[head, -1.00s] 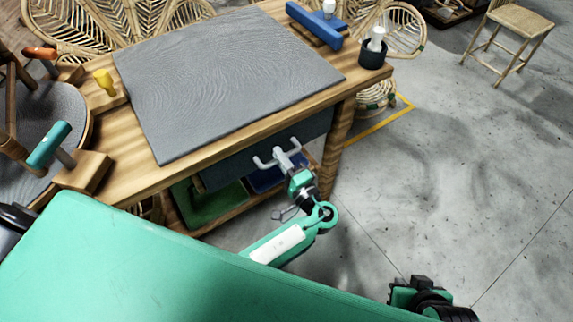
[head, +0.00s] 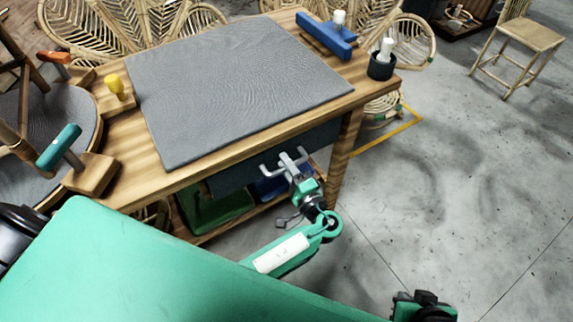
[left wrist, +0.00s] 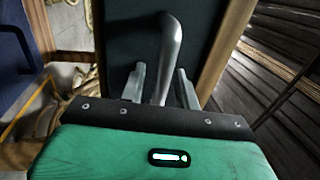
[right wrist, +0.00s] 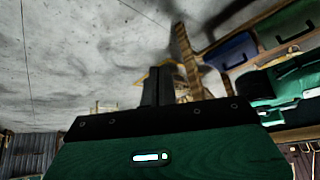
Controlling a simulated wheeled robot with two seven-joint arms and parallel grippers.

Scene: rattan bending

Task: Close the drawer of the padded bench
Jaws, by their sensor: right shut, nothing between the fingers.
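The padded bench (head: 235,85) is a wooden table with a grey pad on top. Its dark drawer front (head: 240,173) is under the front edge, and how far it stands out is hard to tell. The drawer's metal handle (left wrist: 171,50) runs between the fingers of my left gripper (left wrist: 160,88) in the left wrist view, with narrow gaps at its sides. In the head view my left gripper (head: 290,168) is at the drawer front. My right gripper (right wrist: 158,85) is shut and empty, away from the bench; its arm shows at the lower right of the head view.
Green and blue bins (head: 215,210) sit on the shelf below the drawer. Clamps, a blue tool (head: 328,35) and a dark cup (head: 382,66) stand on the bench. Rattan chairs are behind it. The floor to the right is open, with a stool (head: 520,40) farther back.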

